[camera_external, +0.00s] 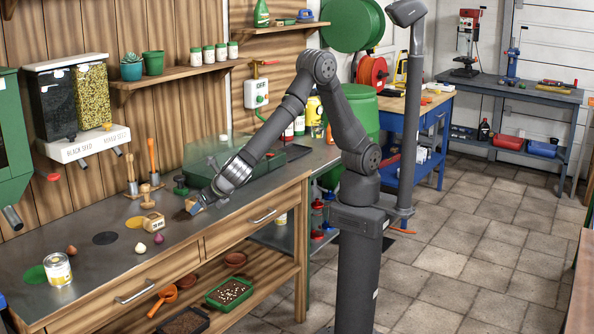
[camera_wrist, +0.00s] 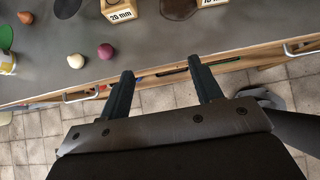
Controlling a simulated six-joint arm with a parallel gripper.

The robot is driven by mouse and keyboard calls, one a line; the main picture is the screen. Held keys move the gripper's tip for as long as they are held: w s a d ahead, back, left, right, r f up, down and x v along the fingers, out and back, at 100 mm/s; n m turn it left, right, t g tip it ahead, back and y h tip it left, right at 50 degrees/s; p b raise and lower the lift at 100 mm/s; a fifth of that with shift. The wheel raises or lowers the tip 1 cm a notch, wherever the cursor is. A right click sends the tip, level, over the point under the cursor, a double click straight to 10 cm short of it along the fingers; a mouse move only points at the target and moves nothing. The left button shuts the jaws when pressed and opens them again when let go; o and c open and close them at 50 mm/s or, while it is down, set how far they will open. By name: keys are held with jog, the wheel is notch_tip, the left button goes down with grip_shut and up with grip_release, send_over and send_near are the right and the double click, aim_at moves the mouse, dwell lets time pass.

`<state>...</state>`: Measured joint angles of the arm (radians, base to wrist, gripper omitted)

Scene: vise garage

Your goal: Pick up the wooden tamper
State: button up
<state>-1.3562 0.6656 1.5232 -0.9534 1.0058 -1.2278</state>
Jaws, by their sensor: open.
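A small light-wood piece with a rounded top (camera_external: 147,196), which looks like the wooden tamper, stands upright on the grey worktop in the external view. It is left of my gripper and apart from it; I do not make it out in the wrist view. My gripper (camera_wrist: 160,68) is open, its two dark fingers apart with nothing between them. In the wrist view it hangs over the front edge of the bench. In the external view my gripper (camera_external: 201,204) is near the bench's front, and its fingers are hard to make out.
A wooden block marked 20 mm (camera_external: 154,222) and a second block (camera_wrist: 213,2) stand close by. White (camera_wrist: 76,61) and purple (camera_wrist: 105,52) bulbs lie left of my fingers. A can (camera_external: 59,270) stands at the near left.

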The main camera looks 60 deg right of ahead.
aim_at(149, 187)
notch_tip(149, 187, up, 7)
jog(key=w+d+n+t+y, duration=0.1)
jog(key=w+d+t, duration=0.15)
jog(key=w, duration=0.65)
jog(key=w+d+n+t+y, duration=0.15)
jog(key=w+d, duration=0.25)
jog(key=w, duration=0.4)
jog(key=shift+n+y, duration=0.25)
jog(key=shift+y, duration=0.2)
jog(key=w+f, duration=0.3)
jog(key=w, duration=0.1)
jog(key=w+a+f, duration=0.1)
jog(key=w+f, duration=0.2)
jog(key=w, duration=0.1)
jog(key=w+a+f, duration=0.1)
jog(key=w+f, duration=0.2)
jog(key=w, duration=0.1)
jog(key=shift+f, duration=0.3)
jog(key=shift+a+x, duration=0.2)
jog(key=shift+x, duration=2.7)
jog(key=shift+r, duration=0.15)
jog(key=c, duration=1.1)
